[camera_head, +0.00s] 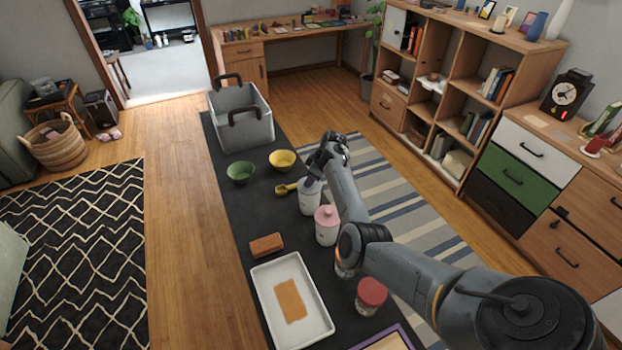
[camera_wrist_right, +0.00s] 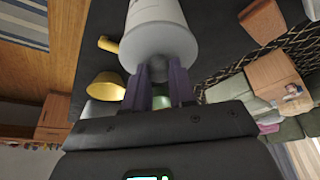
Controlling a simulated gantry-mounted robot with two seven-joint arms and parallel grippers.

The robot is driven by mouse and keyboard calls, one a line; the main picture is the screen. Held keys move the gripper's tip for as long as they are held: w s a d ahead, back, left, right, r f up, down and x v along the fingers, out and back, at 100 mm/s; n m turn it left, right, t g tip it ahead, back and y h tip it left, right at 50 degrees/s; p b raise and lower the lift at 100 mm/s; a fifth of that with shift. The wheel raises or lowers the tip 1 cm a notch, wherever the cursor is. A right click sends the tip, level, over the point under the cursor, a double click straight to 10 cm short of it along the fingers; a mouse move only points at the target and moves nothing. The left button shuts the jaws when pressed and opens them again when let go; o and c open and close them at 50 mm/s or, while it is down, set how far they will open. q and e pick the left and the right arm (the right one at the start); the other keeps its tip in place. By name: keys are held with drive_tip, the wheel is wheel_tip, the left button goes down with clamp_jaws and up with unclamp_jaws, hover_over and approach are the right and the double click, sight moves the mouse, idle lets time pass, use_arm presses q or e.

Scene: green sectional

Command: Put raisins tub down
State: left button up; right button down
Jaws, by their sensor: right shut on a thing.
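A white tub (camera_head: 310,203), its label too small to read, is at the right edge of the dark table (camera_head: 222,205) in the head view; I take it for the raisins tub. My right gripper (camera_head: 312,182) is over its top, shut on it. In the right wrist view the pale tub (camera_wrist_right: 158,32) sits between the purple fingers of the gripper (camera_wrist_right: 160,88). I cannot tell whether its base touches the table. My left gripper is not in view.
A pink-lidded tub (camera_head: 326,231) stands close by, with a red-lidded jar (camera_head: 371,294) nearer me. A yellow scoop (camera_head: 285,189), yellow bowl (camera_head: 282,160), green bowl (camera_head: 240,172), grey basket (camera_head: 243,130), brown block (camera_head: 266,245) and white tray (camera_head: 261,312) share the table. The left strip is clear.

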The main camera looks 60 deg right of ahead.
drive_tip(key=c, duration=1.4)
unclamp_jaws()
drive_tip(key=shift+f, duration=0.1)
drive_tip(key=o, duration=0.5)
drive_tip(key=shift+c, duration=0.2)
